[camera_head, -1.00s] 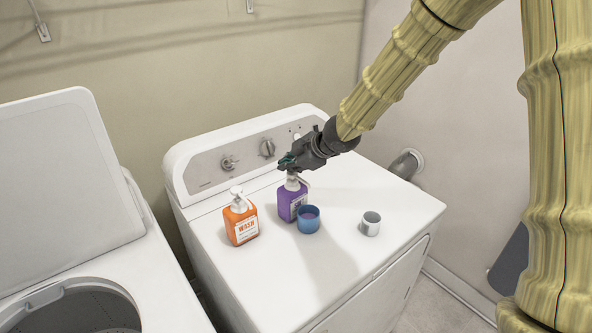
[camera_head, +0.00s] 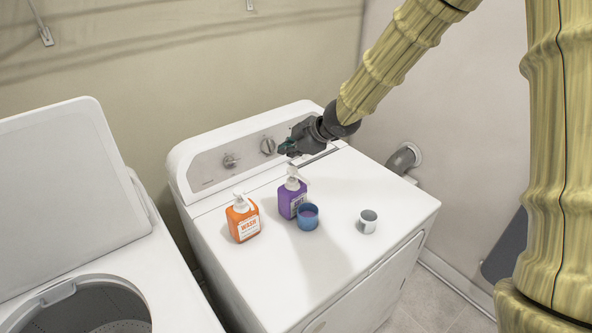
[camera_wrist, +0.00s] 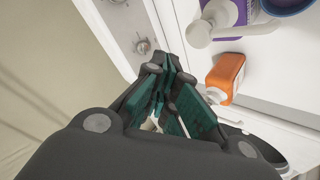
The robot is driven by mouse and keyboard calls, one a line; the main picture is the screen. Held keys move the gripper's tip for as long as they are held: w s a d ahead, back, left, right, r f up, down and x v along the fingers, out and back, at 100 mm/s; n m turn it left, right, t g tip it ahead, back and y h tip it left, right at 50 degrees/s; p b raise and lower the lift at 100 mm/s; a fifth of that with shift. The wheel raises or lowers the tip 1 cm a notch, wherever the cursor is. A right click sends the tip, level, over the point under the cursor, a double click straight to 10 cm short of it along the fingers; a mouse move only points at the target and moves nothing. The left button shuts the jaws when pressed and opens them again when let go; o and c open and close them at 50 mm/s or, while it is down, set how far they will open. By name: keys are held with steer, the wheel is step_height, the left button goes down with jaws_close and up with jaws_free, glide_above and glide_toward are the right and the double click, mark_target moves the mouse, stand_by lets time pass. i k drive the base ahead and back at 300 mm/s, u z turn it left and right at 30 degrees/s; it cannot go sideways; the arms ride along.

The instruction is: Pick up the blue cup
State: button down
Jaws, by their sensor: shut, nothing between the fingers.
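The blue cup (camera_head: 308,217) stands upright on top of the white dryer, just right of and in front of the purple pump bottle (camera_head: 292,198). Part of its rim also shows at the top right of the wrist view (camera_wrist: 288,5). My gripper (camera_head: 284,148) is above the back of the dryer near the control panel, behind and above the cup and apart from it. In the wrist view its teal-padded fingers (camera_wrist: 165,105) are together with nothing between them.
An orange wash bottle (camera_head: 243,219) stands left of the purple bottle. A white cup (camera_head: 368,221) stands to the right of the blue cup. The dryer's top (camera_head: 350,260) is clear in front. An open washer (camera_head: 160,285) is at the left.

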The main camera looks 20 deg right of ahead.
mark_target(307, 213)
steer(key=k, duration=1)
